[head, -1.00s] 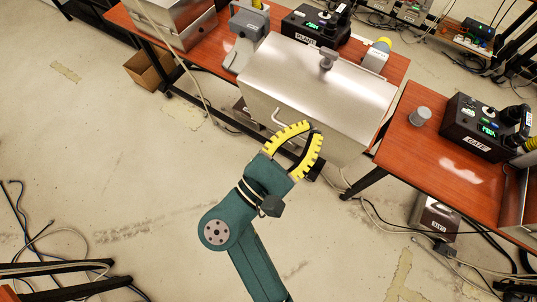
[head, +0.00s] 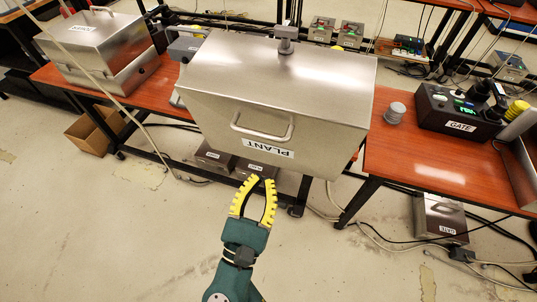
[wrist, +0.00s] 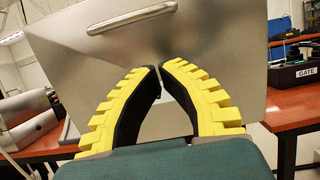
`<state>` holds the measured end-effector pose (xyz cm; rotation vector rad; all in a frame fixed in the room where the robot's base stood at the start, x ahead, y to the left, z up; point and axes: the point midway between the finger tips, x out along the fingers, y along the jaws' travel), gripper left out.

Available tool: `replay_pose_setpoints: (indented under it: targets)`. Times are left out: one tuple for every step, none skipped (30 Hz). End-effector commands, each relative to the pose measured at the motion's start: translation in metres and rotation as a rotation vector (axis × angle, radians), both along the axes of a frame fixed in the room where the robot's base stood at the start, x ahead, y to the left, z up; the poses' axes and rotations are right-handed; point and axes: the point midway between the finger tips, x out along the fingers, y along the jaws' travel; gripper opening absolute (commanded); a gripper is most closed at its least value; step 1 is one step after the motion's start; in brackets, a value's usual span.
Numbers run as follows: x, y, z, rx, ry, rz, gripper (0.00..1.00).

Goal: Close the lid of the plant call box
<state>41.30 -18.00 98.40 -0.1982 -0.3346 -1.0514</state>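In the wrist view, my gripper (wrist: 159,70) points at the lid's face (wrist: 215,60), below the handle (wrist: 132,18). I cannot tell whether it touches.
A closed silver box (head: 95,50) stands on the table at left. The GATE phone (head: 460,113) and a grey cylinder (head: 395,112) are on the right table (head: 420,165). Metal boxes, a cardboard box (head: 95,135) and cables lie on the floor. The floor in front is mostly clear.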

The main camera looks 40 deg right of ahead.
Motion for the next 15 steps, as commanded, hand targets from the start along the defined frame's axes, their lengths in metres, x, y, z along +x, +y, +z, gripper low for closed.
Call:
replay_pose_setpoints:
  targets:
    - [0.005,-0.011,0.003,-0.001,-0.005,-0.005,0.0]
    - [0.008,-0.016,0.006,0.0,-0.006,-0.005,0.0]
    - [0.011,-0.023,0.009,0.0,-0.005,-0.004,0.0]
    - [0.013,-0.025,0.015,-0.001,-0.007,-0.003,0.0]
    - [0.014,-0.026,0.021,-0.001,-0.007,-0.001,0.0]
    - [0.015,-0.028,0.027,0.0,-0.007,0.0,0.0]
    - [0.016,-0.03,0.032,-0.001,-0.007,0.0,0.0]
    - [0.017,-0.031,0.035,0.0,-0.005,0.0,0.0]
    - [0.018,-0.032,0.038,0.001,-0.003,0.0,0.0]
    - [0.018,-0.033,0.041,0.0,-0.002,0.0,0.0]
    - [0.019,-0.034,0.043,0.0,-0.002,0.001,0.0]
    - [0.019,-0.034,0.045,0.0,-0.001,0.0,0.0]
    - [0.02,-0.035,0.046,-0.001,-0.001,0.001,0.0]
    - [0.02,-0.035,0.046,-0.001,-0.001,0.001,0.0]
    - [0.02,-0.035,0.046,0.0,0.0,0.001,0.0]
